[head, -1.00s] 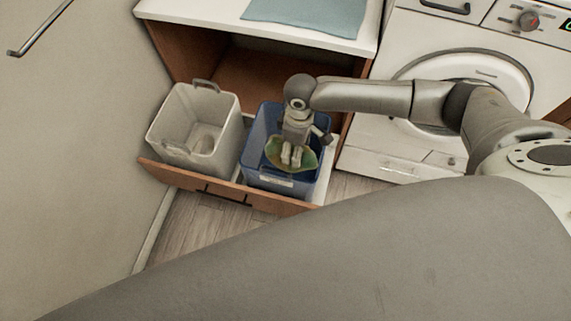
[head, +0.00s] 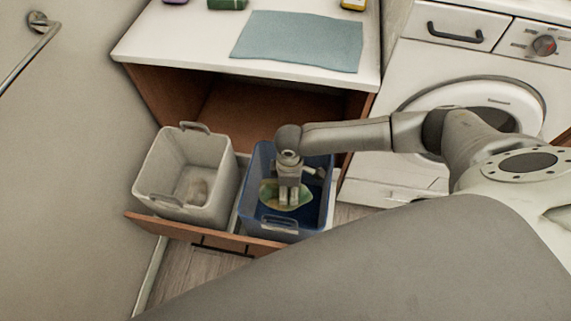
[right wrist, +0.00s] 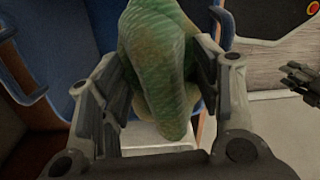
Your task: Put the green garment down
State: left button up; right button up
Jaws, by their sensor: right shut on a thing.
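The green garment (head: 302,194), with a pale yellowish part, hangs bunched inside the opening of the blue bin (head: 256,227). My right gripper (head: 287,204) points down into this bin and is shut on the garment. In the right wrist view, the garment (right wrist: 158,60) is a green bundle pinched between the two fingers of the right gripper (right wrist: 162,75). The bin's floor under the garment is hidden in the head view. My left gripper does not show in the head view. A dark jointed piece at the right edge of the wrist view may be my left gripper (right wrist: 301,80).
A light grey bin (head: 153,180) stands left of the blue one in the same pulled-out drawer (head: 172,228). A white counter (head: 190,45) with a blue-grey cloth (head: 300,42) is above. A white washing machine (head: 375,165) stands to the right.

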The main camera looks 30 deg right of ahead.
notch_tip(320, 180, down, 10)
jog(key=w+b, duration=0.1)
jog(key=b, duration=0.7)
jog(key=shift+f+b, duration=0.2)
jog(key=shift+b, duration=0.2)
pick_arm(q)
jog(key=w+d+f+t+b, duration=0.1)
jog(key=w+f+b, duration=0.3)
jog(key=w+b, duration=0.2)
jog(key=w+d+f+b, duration=0.1)
jog(key=w+f+b, duration=0.2)
jog(key=w+b, duration=0.3)
pick_arm(e)
notch_tip(320, 180, down, 12)
jog(key=shift+f, duration=0.15)
notch_tip(320, 180, down, 6)
jog(key=b, duration=0.3)
jog(key=shift+f, duration=0.1)
notch_tip(320, 180, down, 4)
jog(key=shift+r+b, duration=0.1)
jog(key=shift+b, duration=0.55)
jog(key=shift+f, duration=0.3)
jog(key=o, duration=1.2)
pick_arm(q)
notch_tip(320, 180, up, 12)
jog(key=w, duration=0.1)
jog(key=shift+a+r+t, duration=0.2)
jog(key=shift+t, duration=0.1)
pick_arm(e)
jog(key=shift+o, duration=0.2)
